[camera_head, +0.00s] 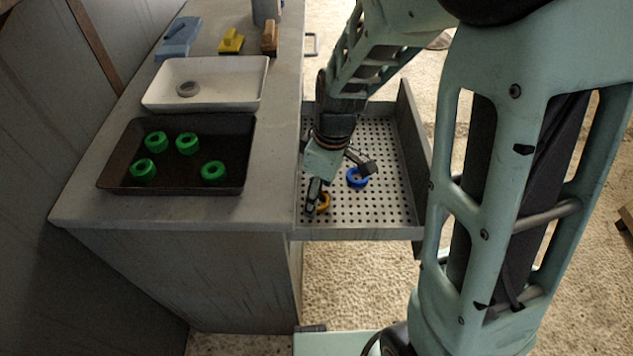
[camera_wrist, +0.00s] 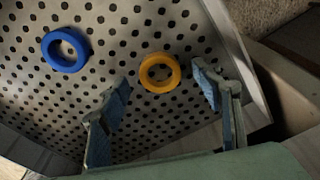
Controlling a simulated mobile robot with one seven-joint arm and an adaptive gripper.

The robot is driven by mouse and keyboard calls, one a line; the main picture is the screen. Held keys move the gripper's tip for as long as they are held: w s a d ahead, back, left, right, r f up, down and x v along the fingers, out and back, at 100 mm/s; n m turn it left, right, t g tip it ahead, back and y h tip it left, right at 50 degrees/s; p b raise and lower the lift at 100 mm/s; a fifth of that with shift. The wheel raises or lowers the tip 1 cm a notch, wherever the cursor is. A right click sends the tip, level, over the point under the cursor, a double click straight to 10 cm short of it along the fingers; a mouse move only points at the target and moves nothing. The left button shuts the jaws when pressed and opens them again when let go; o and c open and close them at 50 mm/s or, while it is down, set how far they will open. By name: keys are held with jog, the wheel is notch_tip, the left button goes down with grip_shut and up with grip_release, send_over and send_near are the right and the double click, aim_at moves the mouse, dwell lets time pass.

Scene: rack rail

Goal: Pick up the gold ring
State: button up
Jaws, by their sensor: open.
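The gold ring (camera_wrist: 159,85) lies flat on the perforated floor of the pulled-out drawer, near its front corner. In the head view the gold ring (camera_head: 323,203) shows partly, with a finger of my gripper in front of it. My gripper (camera_head: 340,185) reaches down into the drawer. In the wrist view my gripper (camera_wrist: 166,100) is open and empty, with one finger to each side of the ring and a gap to both. I cannot tell how far above the floor the fingertips are.
A blue ring (camera_head: 357,177) lies in the drawer (camera_head: 385,215), also in the wrist view (camera_wrist: 66,50). The drawer has raised side walls. On the counter (camera_head: 200,210) stand a dark tray (camera_head: 178,186) with several green rings and a white tray (camera_head: 225,95).

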jog(key=shift+f, duration=0.5)
jog(key=c, duration=1.2)
jog(key=shift+r, duration=0.1)
jog(key=shift+c, duration=0.2)
